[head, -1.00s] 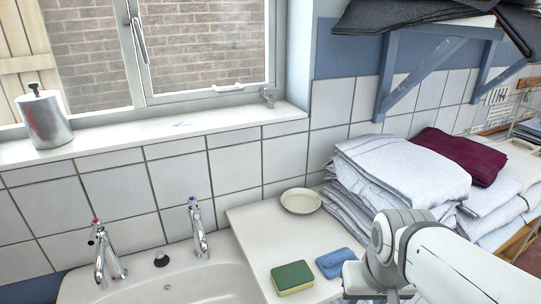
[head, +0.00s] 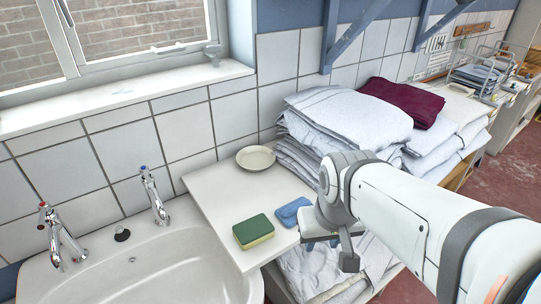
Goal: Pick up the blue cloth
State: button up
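The blue cloth (head: 291,212) is a small folded pad lying flat on the white counter (head: 215,190) beside the sink. It lies just right of a green and yellow sponge (head: 253,232), with a small gap between them. My gripper (head: 332,250) is to the right of the blue cloth, at the counter's right side, and seems apart from it. My wrist borders or covers the cloth's right end. One dark finger points down; the rest of the gripper is partly hidden by my wrist, so its opening is unclear.
A cream dish (head: 255,158) stands at the back of the counter. Stacked white linen (head: 345,117) with a dark red cloth (head: 403,101) on top lies behind my arm. The sink (head: 150,265) with two taps is at left. More folded linen lies below my gripper.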

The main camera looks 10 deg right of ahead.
aim_at(286, 214)
jog(key=u, duration=1.1)
jog(key=k, duration=1.4)
jog(key=z, duration=1)
jog(key=i, duration=1.5)
jog(key=z, duration=0.05)
